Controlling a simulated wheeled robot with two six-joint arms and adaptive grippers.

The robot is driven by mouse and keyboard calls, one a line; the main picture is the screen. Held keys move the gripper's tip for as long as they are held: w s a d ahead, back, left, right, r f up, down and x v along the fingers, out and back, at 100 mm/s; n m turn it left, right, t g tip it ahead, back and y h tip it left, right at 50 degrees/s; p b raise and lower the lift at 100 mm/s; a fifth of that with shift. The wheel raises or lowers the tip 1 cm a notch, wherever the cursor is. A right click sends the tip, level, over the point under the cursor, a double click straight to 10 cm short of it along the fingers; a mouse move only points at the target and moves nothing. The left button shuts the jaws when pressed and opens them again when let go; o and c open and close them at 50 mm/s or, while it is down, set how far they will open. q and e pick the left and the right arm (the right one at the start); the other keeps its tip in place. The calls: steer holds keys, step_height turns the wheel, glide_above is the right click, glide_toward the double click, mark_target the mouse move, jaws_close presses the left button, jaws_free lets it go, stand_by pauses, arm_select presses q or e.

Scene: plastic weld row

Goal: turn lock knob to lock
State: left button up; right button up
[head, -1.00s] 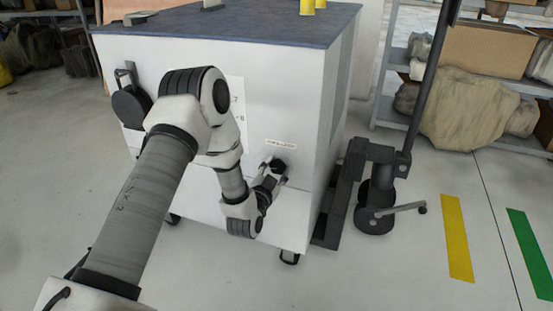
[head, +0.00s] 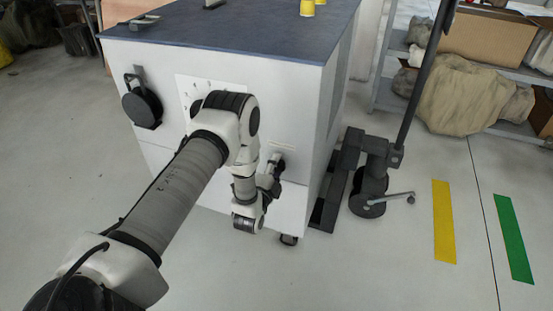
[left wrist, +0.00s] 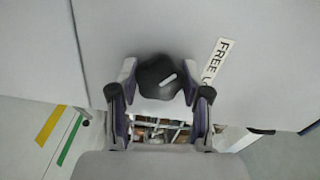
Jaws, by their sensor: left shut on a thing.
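The lock knob (left wrist: 152,72) is a small black lobed knob with a white pointer line, on the pale front panel of the cabinet (head: 300,110). In the left wrist view it sits between the two fingertips of my left gripper (left wrist: 158,80). The fingers are shut on it from both sides. A white label (left wrist: 217,60) beside the knob reads "FREE L…" and appears tilted; the rest of its text is cut off from sight. In the head view my left gripper (head: 274,171) is at the panel's lower right, and my arm and fingers largely hide the knob.
A round black fitting (head: 142,103) hangs on the panel's left. A white sheet with marks (head: 186,84) is partly behind my arm. A black stand (head: 370,185) is right of the cabinet. Yellow (head: 444,220) and green (head: 514,238) floor strips lie farther right.

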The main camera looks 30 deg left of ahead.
arm_select(q)
steer(key=shift+m+p, duration=0.75)
steer(key=shift+m, duration=0.25)
steer(key=o, duration=1.2)
steer(key=shift+c, duration=0.2)
steer(key=v, duration=0.7)
steer(key=shift+s, duration=0.25)
